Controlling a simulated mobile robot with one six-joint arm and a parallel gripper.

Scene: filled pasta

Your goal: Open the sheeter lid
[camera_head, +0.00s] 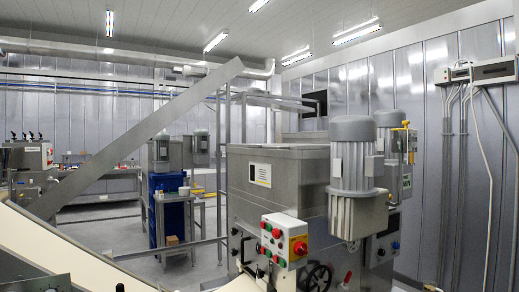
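A large stainless steel machine stands right of centre, and it looks like the sheeter (262,195). Its flat top cover (270,152), apparently the lid, lies level on the body and looks closed. I see no clear handle on the cover. A grey motor (353,165) stands upright at the machine's right side and hides part of it. A control box (284,240) with coloured buttons and a red knob on a yellow plate is on the front. My gripper is not in view.
A long sloping metal beam (145,132) crosses the left half. A pale curved belt-like surface (75,262) fills the lower left. A black handwheel (319,277) sits below the control box. A blue machine (168,210) and a small metal table (177,198) stand behind.

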